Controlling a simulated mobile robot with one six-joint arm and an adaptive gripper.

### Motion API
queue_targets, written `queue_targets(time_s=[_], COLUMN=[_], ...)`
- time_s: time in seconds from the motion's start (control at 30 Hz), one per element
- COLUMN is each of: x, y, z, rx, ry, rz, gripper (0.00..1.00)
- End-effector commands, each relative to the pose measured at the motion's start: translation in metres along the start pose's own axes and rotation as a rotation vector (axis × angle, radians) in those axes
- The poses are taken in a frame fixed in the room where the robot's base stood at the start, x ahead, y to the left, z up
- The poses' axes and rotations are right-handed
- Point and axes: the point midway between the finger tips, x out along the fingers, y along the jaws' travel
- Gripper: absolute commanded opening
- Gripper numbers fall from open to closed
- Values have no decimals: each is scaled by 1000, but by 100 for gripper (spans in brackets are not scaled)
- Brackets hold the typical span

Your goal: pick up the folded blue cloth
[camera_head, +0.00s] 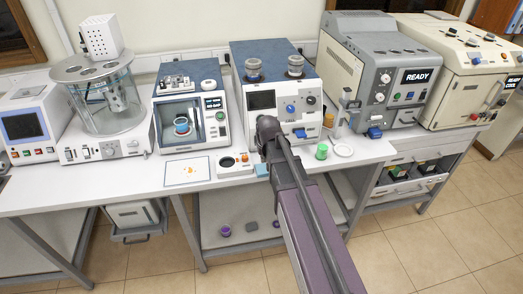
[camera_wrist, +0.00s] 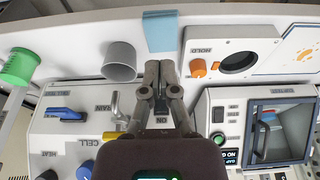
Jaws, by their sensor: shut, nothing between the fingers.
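The folded blue cloth (camera_head: 261,170) is a small light-blue piece at the front edge of the white bench, left of my arm. It also shows in the wrist view (camera_wrist: 160,31) at the top middle, lying flat on the white surface. My gripper (camera_wrist: 161,66) has its two fingertips together with nothing between them. The fingertips point at the cloth's near edge and look apart from it; the height between them is hard to judge. In the head view my own arm hides the fingers.
A small panel with an orange knob (camera_wrist: 198,68) lies close on the right. A tester with several knobs (camera_head: 275,90) stands behind the cloth.

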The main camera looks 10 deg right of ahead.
Motion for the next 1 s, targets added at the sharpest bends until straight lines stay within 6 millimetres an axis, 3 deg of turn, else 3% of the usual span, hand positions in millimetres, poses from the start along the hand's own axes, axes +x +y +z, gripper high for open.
queue_targets(time_s=[0.03,0.2,0.3,0.4,0.53,0.77,0.93,1.0], x=[-6,-21,-29,-35,-37,-37,-37,-37], y=[1,4,5,6,6,6,6,6], z=[28,100,134,156,166,165,165,165], rx=[0,1,1,0,0,0,0,0], ry=[-29,-139,-195,-235,-256,-257,-256,-256], rz=[0,1,0,0,0,0,0,0], gripper=[0,0,0,0,0,3,53,57])
